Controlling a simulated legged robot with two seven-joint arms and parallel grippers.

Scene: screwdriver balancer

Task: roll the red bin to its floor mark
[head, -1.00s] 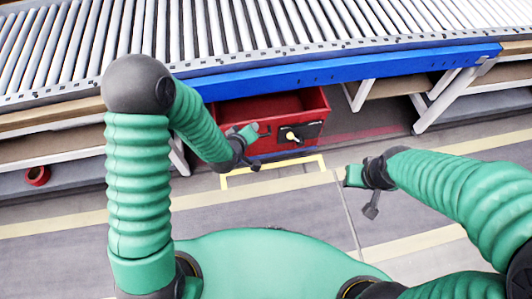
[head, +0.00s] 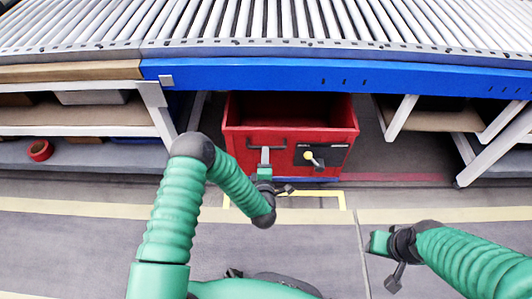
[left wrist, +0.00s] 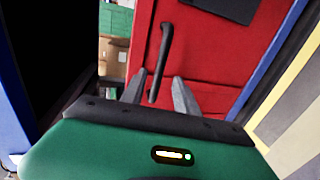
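The red bin (head: 290,118) stands under the blue-edged conveyor, its open top partly beneath it. A dark bar handle (head: 283,144) is on the left of its front face. My left gripper (head: 265,156) is at this handle. In the left wrist view its two grey fingers (left wrist: 158,82) are apart, with the dark handle (left wrist: 165,48) between them and the red bin face (left wrist: 220,60) behind. A yellow outline (head: 318,193) is on the floor in front of the bin. My right gripper (head: 378,243) is over the floor at lower right, away from the bin; its fingers are unclear.
A black panel with a yellow knob (head: 309,155) is on the bin's front right. White conveyor legs (head: 400,118) stand on both sides. A red ring (head: 40,150) lies on the left lower shelf. The floor in front of the bin is clear.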

